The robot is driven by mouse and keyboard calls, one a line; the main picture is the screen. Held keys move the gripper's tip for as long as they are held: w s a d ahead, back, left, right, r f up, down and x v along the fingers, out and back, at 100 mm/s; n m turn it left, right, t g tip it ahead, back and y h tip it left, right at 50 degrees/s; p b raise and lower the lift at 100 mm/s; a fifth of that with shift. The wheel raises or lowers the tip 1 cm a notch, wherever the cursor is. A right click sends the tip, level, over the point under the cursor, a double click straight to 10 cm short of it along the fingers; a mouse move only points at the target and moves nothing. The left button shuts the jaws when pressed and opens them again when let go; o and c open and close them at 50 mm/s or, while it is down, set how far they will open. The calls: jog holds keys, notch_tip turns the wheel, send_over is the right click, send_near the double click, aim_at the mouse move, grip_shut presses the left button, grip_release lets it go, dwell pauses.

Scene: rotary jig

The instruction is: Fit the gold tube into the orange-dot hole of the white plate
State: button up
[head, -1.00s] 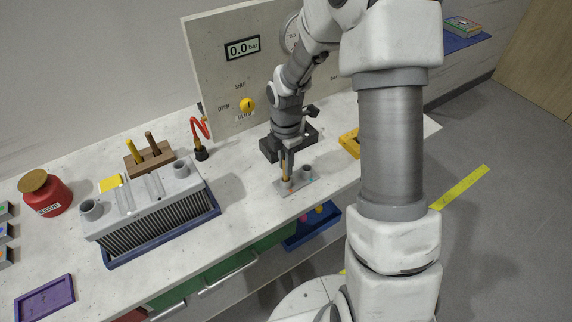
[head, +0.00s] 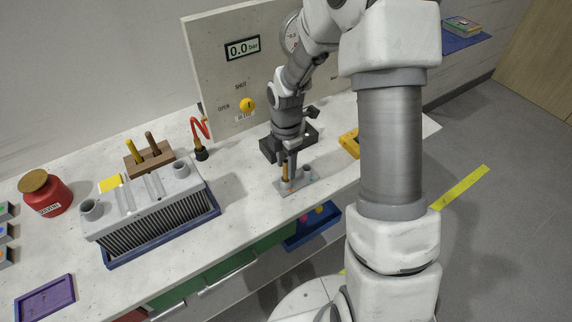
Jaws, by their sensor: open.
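The gold tube (head: 284,172) stands upright at the left part of the small white plate (head: 283,194) on the bench. Its foot is at the hole beside a small orange mark (head: 290,187); how deep it sits is too small to tell. A grey collar (head: 306,170) stands on the plate's right part. My gripper (head: 289,173) points down over the plate, open, with its fingers about the tube's upper part. The fingers hide part of the tube.
A grey finned block (head: 150,215) in a blue tray stands to the left. Behind it is a wooden rack (head: 150,160) with two upright pieces. A dark block (head: 270,148) lies behind my gripper, and a yellow piece (head: 349,143) to the right.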

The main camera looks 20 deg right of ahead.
jog(key=s+r+m+t, duration=0.1)
jog(key=s+r+m, duration=0.3)
jog(key=r, duration=0.7)
jog(key=s+r+m+t, duration=0.1)
jog(key=s+r+m, duration=0.35)
jog(key=r, duration=0.65)
jog(key=s+r+m+t, duration=0.3)
jog(key=s+r+m, duration=0.2)
jog(key=s+m, duration=0.6)
jog(key=shift+s+m+t+p, duration=0.3)
jog(key=shift+s+m+p, duration=0.1)
jog(key=shift+m, duration=0.65)
jog(key=shift+r, duration=0.15)
